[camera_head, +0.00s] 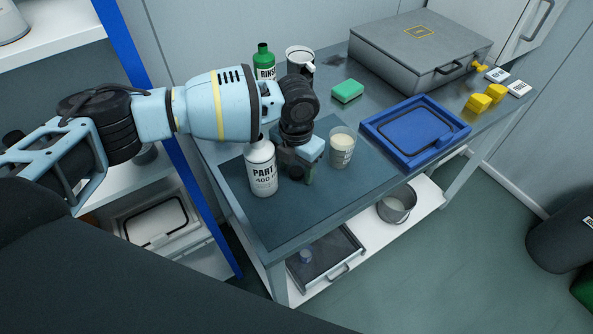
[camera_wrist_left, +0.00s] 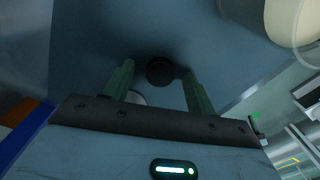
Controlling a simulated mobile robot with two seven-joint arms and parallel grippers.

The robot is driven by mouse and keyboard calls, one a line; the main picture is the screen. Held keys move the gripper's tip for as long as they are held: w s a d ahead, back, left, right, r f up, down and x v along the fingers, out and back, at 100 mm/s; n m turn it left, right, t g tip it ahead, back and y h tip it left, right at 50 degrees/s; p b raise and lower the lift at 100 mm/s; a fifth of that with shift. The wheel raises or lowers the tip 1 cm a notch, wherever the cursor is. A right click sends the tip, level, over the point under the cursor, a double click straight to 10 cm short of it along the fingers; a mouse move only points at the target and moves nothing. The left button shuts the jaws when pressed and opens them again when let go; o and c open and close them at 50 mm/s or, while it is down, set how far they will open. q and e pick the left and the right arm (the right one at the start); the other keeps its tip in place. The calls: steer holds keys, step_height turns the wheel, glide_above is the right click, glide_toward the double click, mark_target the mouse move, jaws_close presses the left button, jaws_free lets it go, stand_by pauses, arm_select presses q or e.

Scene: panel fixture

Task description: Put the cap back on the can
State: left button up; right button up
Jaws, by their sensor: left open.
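A white can (camera_head: 262,172) labelled PART stands upright and without a cap on the dark mat, just left of my left gripper (camera_head: 300,177). The gripper points down close to the mat. In the left wrist view, my left gripper (camera_wrist_left: 157,92) is open, its two green fingers apart. A round black cap (camera_wrist_left: 160,71) shows between and just beyond the fingertips, over the mat; I cannot tell that the fingers touch it. In the head view the cap is hidden behind the gripper. My right gripper is in neither view.
A glass with cream contents (camera_head: 342,148) stands close right of the gripper. A green bottle (camera_head: 264,64), a white-rimmed container (camera_head: 300,60) and a green sponge (camera_head: 348,91) are behind. A blue tray (camera_head: 415,130) and grey case (camera_head: 420,48) fill the right. The mat's front (camera_head: 285,228) is clear.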

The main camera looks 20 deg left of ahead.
mark_target(301, 173)
arm_select(q)
steer(key=shift+c, duration=0.4)
steer(key=c, duration=1)
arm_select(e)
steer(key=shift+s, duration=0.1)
arm_select(q)
steer(key=shift+r, duration=0.1)
steer(key=shift+r, duration=0.5)
steer(key=shift+s+d+r, duration=0.1)
steer(key=shift+d+r, duration=0.2)
steer(key=shift+r, duration=0.35)
steer(key=shift+d+r, duration=0.3)
steer(key=shift+r, duration=0.3)
steer(key=d, duration=0.4)
steer(key=s+d+b, duration=0.1)
steer(key=d, duration=0.4)
steer(key=d+r+b, duration=0.1)
steer(key=d, duration=0.3)
steer(key=shift+s+d+r, duration=0.1)
steer(key=shift+s+d, duration=0.3)
steer(key=shift+s+d+r, duration=0.1)
steer(key=shift+d, duration=0.4)
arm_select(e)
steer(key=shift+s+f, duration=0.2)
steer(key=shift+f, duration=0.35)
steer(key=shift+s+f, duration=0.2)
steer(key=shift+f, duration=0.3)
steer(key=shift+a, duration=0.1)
